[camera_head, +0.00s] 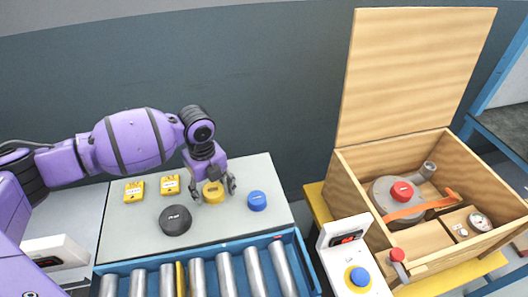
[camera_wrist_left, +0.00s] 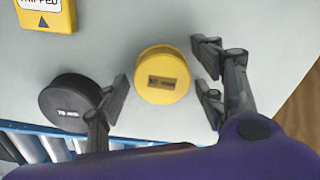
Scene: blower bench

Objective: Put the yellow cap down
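The yellow cap (camera_head: 212,192) is a short round disc on the pale grey bench top (camera_head: 240,216). In the left wrist view the yellow cap (camera_wrist_left: 162,75) shows its top face with a small dark label. My left gripper (camera_head: 215,190) is just over the cap with its fingers on either side of it. In the left wrist view the left gripper (camera_wrist_left: 163,73) is open, with a gap between the cap and the fingers on both sides. My right gripper does not show.
A black cap (camera_head: 175,220) sits close on the left and a blue cap (camera_head: 257,200) on the right. Two yellow tags (camera_head: 134,191) (camera_head: 170,185) lie behind. A roller conveyor (camera_head: 196,272) runs in front. An open wooden crate (camera_head: 350,167) holding a blower stands at right.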

